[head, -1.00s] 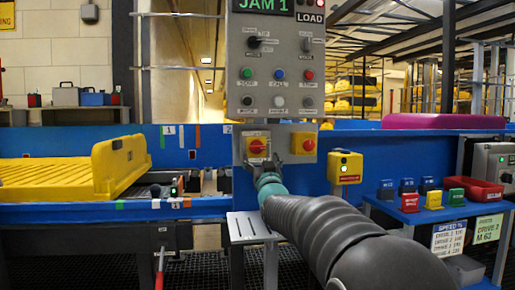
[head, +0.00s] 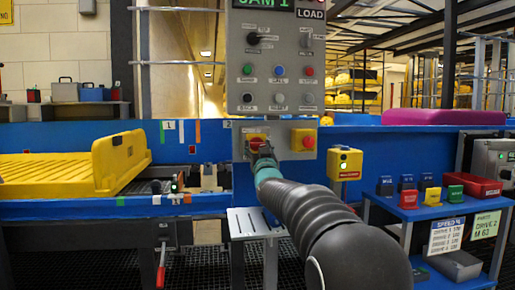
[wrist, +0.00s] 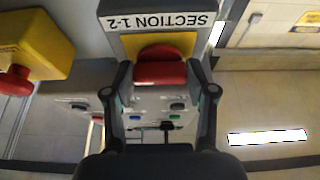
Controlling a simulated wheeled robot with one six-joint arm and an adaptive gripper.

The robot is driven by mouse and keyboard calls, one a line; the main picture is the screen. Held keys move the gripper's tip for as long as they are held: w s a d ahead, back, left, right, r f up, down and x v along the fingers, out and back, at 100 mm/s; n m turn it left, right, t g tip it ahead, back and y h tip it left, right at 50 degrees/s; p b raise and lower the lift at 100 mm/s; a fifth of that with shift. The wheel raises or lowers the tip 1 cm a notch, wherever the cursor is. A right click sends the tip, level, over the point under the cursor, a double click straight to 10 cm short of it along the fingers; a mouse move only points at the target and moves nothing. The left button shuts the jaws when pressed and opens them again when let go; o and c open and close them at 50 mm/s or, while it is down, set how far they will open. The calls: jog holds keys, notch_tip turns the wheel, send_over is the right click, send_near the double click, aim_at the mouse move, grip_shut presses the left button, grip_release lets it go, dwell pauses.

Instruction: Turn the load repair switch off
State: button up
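A red switch knob on a yellow plate (wrist: 167,43) sits under an upside-down "SECTION 1-2" label (wrist: 160,22) in the wrist view. The red handle (wrist: 160,73) lies between my gripper's fingers (wrist: 165,95), with a gap visible on each side. In the head view my gripper (head: 262,149) is at the left yellow-and-red switch (head: 256,137) low on the grey control panel (head: 275,70) and partly hides it. I cannot read "load repair" on any switch.
A yellow box with a red button (head: 303,139) sits close to the right of the switch; its red button (wrist: 15,81) is at the wrist view's left. Selectors and coloured buttons (head: 277,70) are above. A yellow tray (head: 120,160) is at left, a small blue table (head: 430,210) at right.

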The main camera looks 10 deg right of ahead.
jog(key=shift+c, duration=0.5)
jog(key=shift+n+b, duration=0.3)
jog(key=shift+n, duration=0.2)
jog(key=shift+d+n+y+b, duration=0.1)
jog(key=shift+n+y+b, duration=0.3)
jog(key=shift+n+y, duration=0.4)
jog(key=n+y, duration=0.1)
jog(key=n, duration=0.2)
jog(key=n+g+y+p, duration=0.1)
jog(key=n, duration=0.2)
jog(key=n+y, duration=0.2)
jog(key=shift+d+r+n+g+p, duration=0.1)
jog(key=shift+r+n+g+p, duration=0.2)
jog(key=shift+n+g+p, duration=0.1)
jog(key=n+g+p, duration=0.1)
jog(key=n, duration=0.1)
jog(key=n+y+p, duration=0.1)
jog(key=n+p, duration=0.1)
jog(key=n, duration=0.1)
jog(key=shift+g, duration=0.4)
jog(key=n+g, duration=0.2)
jog(key=n, duration=0.4)
